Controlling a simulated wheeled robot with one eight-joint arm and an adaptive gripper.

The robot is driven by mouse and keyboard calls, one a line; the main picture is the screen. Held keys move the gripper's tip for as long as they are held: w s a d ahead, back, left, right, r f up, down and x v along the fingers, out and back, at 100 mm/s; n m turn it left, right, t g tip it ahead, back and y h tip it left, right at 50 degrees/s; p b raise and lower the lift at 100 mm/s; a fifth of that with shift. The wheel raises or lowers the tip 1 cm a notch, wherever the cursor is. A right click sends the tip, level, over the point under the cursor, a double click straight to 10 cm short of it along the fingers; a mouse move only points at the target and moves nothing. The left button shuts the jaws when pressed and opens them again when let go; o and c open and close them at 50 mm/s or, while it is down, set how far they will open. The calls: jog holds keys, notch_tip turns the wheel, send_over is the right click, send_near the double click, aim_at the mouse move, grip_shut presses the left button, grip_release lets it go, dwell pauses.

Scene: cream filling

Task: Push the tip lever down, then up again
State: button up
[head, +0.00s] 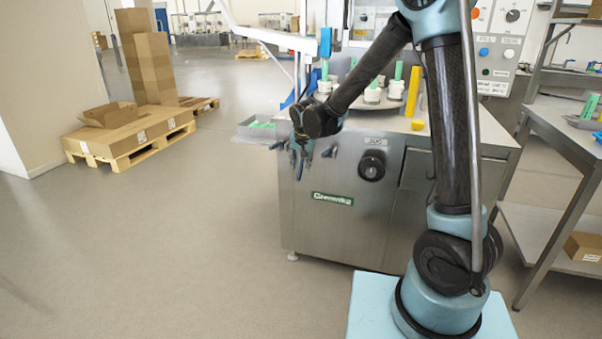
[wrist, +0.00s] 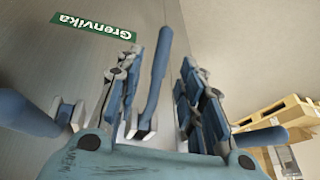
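Three blue-handled levers project from the steel machine's front near its left corner. In the wrist view, the middle lever (wrist: 155,75) lies between the fingers of my gripper (wrist: 159,58), with gaps visible on both sides. The other two levers show at the left (wrist: 28,112) and right (wrist: 258,137) of that view, outside the fingers. I cannot read which one is labelled as the tip lever. In the head view, my gripper (head: 301,158) points down at the machine front and hides most of the middle lever. One side lever (head: 329,151) shows right of it, another (head: 278,145) left.
The filling machine (head: 330,235) has a round black knob (head: 371,166) right of the levers. White cups stand on top. Floor to the left is clear up to the pallets (head: 130,150).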

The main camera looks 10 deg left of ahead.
aim_at(301, 168)
jog(key=shift+x, duration=2.8)
jog(key=shift+c, duration=0.5)
grip_shut()
